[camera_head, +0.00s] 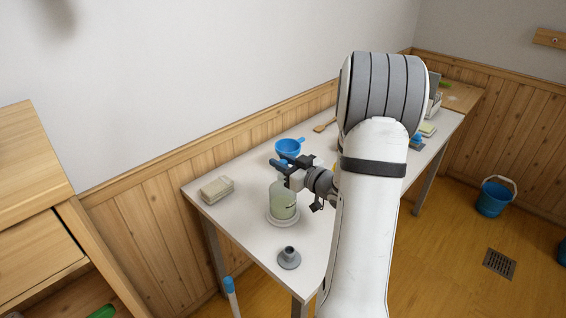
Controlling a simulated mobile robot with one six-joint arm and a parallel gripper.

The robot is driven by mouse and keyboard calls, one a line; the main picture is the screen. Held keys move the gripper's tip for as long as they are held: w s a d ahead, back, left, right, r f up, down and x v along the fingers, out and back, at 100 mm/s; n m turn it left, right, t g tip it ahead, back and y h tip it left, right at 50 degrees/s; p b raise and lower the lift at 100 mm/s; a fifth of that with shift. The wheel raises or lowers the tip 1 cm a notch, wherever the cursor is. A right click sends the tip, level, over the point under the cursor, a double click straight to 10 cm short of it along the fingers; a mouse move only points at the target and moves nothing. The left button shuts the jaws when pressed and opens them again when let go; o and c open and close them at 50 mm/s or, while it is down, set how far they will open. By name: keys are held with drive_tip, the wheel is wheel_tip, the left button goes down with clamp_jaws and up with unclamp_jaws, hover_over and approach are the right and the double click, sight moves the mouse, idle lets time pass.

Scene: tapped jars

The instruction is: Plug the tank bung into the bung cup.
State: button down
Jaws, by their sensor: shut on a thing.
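My gripper (284,165) is above the jar's top, at the left end of my arm. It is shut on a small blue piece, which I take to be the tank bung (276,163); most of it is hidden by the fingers. A pale green jar (283,202) stands upright on a round white base, just below my gripper. A grey round piece with a wide flange and a short hollow neck, seemingly the bung cup (289,258), stands near the table's front edge, in front of the jar and apart from it.
The white table (241,228) runs along the wall. A blue pan (289,147) stands behind my gripper, and a beige block (217,190) lies at the left end. My arm hides much of the table's right part. A blue bucket (492,198) is on the floor.

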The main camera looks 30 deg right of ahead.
drive_tip(key=shift+r+p, duration=1.85)
drive_tip(key=shift+r, duration=1.2)
